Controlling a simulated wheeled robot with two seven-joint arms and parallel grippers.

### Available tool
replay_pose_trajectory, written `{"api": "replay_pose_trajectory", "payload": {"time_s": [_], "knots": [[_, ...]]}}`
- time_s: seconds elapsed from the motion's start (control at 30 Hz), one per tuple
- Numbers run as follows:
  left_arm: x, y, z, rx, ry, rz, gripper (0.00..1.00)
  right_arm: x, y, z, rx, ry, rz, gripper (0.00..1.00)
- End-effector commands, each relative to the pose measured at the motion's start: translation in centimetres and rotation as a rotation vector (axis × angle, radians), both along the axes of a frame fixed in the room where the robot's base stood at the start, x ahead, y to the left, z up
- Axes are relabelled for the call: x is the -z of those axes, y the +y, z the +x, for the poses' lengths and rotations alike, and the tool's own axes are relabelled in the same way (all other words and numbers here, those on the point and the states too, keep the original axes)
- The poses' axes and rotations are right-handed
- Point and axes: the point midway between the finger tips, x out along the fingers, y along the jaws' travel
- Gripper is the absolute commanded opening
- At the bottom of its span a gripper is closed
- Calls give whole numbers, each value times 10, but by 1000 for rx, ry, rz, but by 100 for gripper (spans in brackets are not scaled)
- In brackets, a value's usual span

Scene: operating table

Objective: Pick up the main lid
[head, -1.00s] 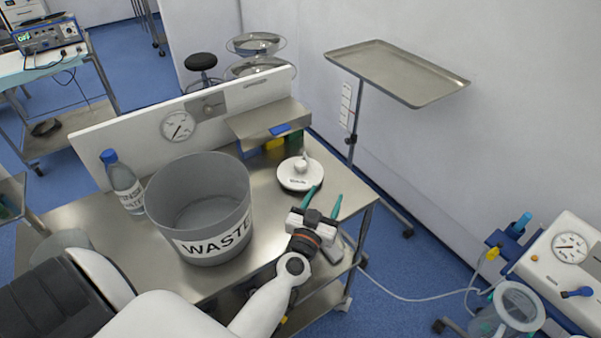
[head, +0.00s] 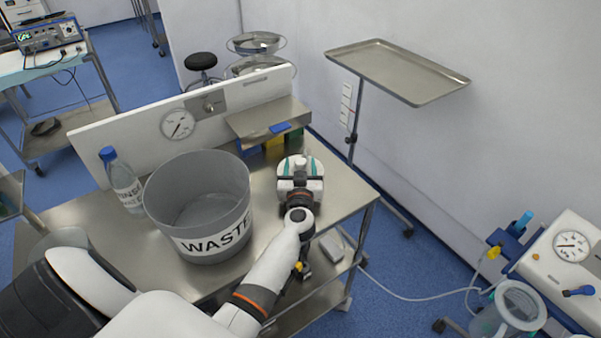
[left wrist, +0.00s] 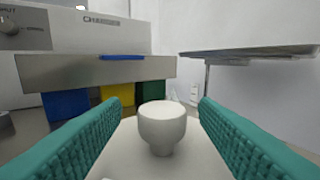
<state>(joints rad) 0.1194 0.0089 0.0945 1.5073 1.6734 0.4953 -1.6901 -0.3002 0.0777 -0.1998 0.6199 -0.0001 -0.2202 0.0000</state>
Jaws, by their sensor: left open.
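The main lid (head: 291,160) is a round white lid with a knob on top. It lies on the steel table top (head: 345,192), to the right of the grey waste bin, and my gripper hides part of it in the head view. In the left wrist view the lid's knob (left wrist: 162,125) stands upright between my two teal fingers, with a gap on each side. My left gripper (head: 300,166) is open over the lid, its fingers on either side of the knob. My right gripper is not in view.
The grey waste bin (head: 200,205) stands close to the left of my arm. A bottle with a blue cap (head: 122,182) is beyond it. A steel shelf (head: 268,122) with coloured boxes beneath is behind the lid. A tray stand (head: 397,70) is at the right.

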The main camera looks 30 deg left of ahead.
Motion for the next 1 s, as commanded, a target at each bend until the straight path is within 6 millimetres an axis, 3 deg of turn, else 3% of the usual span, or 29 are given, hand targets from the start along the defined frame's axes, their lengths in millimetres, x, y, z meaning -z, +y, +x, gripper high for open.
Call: {"api": "replay_pose_trajectory", "payload": {"time_s": [0.2,0.5,0.8,1.0], "knots": [[1,17,27,0,-1,2,55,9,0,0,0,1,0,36],[0,19,31,1,0,0,55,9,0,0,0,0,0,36],[0,19,31,1,0,0,6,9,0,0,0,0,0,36],[-1,19,31,1,-1,1,5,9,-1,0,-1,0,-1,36]]}}
